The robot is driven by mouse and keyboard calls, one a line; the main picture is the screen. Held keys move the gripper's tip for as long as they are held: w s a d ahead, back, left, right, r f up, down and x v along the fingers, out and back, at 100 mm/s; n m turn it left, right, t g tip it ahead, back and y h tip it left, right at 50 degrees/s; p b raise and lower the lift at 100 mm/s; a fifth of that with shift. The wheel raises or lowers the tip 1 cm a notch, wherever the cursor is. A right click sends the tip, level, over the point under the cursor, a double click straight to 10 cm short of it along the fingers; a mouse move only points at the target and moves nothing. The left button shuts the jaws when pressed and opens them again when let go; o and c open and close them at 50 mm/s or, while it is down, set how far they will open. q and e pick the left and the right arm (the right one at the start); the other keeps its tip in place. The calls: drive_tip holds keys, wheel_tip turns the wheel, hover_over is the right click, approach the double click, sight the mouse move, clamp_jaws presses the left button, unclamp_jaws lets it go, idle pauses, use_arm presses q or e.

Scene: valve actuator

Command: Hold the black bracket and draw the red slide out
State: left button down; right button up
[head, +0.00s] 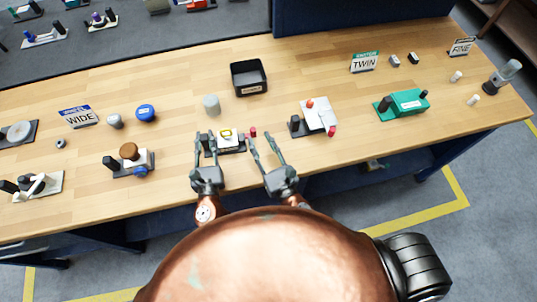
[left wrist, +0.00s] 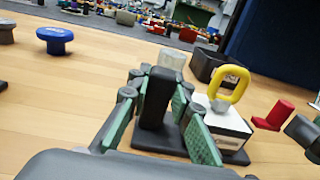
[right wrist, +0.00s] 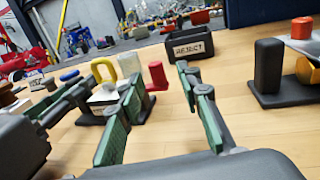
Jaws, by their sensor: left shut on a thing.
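The actuator has a black base, a white block (left wrist: 215,126) with a yellow ring (left wrist: 232,84), an upright black bracket (left wrist: 157,100) on its left and a red slide (head: 253,132) at its right end. My left gripper (head: 205,136) is shut on the black bracket, with one green-padded finger on each side in the left wrist view. My right gripper (head: 262,138) is open and empty. In the right wrist view the red slide (right wrist: 157,75) shows between its spread fingers, a little beyond them; I see no contact. The bracket is largely hidden by the left fingers in the head view.
A black REJECT bin (head: 249,78) and a grey cylinder (head: 211,104) stand behind the actuator. A device with a red knob and white plate (head: 317,115) is to the right. A brown-knobbed device (head: 130,160) is to the left. Bare wood lies between them.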

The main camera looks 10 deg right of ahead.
use_arm(q)
drive_tip(key=shift+a+f, duration=0.15)
drive_tip(key=shift+f, duration=0.2)
use_arm(e)
drive_tip(key=s, duration=0.3)
drive_tip(key=s+d, duration=0.1)
drive_tip(key=s, duration=0.2)
drive_tip(key=shift+s+d, duration=0.15)
drive_tip(key=shift+s, duration=0.25)
use_arm(q)
drive_tip(key=c, duration=1.9)
unclamp_jaws()
drive_tip(key=shift+w, duration=0.1)
use_arm(e)
drive_tip(key=shift+w, duration=0.1)
use_arm(q)
drive_tip(key=shift+o, duration=1.1)
drive_tip(key=shift+r, duration=0.2)
